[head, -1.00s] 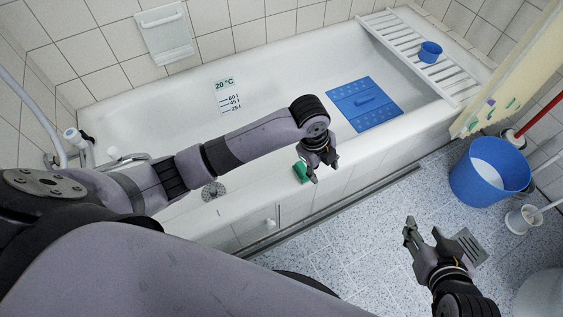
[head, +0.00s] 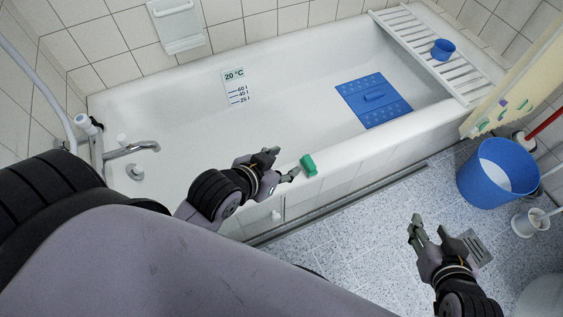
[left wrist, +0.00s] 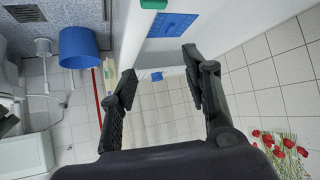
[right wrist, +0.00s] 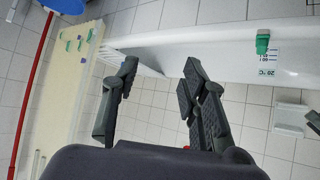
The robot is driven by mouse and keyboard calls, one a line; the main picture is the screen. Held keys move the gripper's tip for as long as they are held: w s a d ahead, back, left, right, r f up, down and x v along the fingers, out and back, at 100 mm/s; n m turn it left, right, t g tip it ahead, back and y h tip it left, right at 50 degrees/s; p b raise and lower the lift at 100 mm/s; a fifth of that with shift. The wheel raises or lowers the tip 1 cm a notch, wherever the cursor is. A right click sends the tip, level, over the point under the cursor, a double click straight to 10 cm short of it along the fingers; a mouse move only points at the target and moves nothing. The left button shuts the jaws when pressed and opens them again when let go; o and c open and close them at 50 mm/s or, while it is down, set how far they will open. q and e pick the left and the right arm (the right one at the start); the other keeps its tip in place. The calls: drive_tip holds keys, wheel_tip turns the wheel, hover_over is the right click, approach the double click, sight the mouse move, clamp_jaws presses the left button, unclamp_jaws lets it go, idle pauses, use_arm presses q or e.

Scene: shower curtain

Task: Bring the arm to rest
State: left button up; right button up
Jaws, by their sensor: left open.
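My left gripper (head: 284,166) is open and empty in the head view, beside the near rim of the bathtub and left of a green block (head: 308,165) on that rim. Its two fingers stand apart in the left wrist view (left wrist: 163,75), with nothing between them. My right gripper (head: 430,229) is over the speckled floor at the lower right of the head view. Its fingers stand apart and empty in the right wrist view (right wrist: 160,75).
The white bathtub (head: 290,120) holds a blue mat (head: 360,105). A slatted rack (head: 425,45) with a blue cup (head: 443,49) spans its far end. A blue bucket (head: 490,190) and a toilet brush holder (head: 526,222) stand at right. A curtain (head: 520,85) hangs above. Floor between is clear.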

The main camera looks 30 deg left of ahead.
idle(0.3)
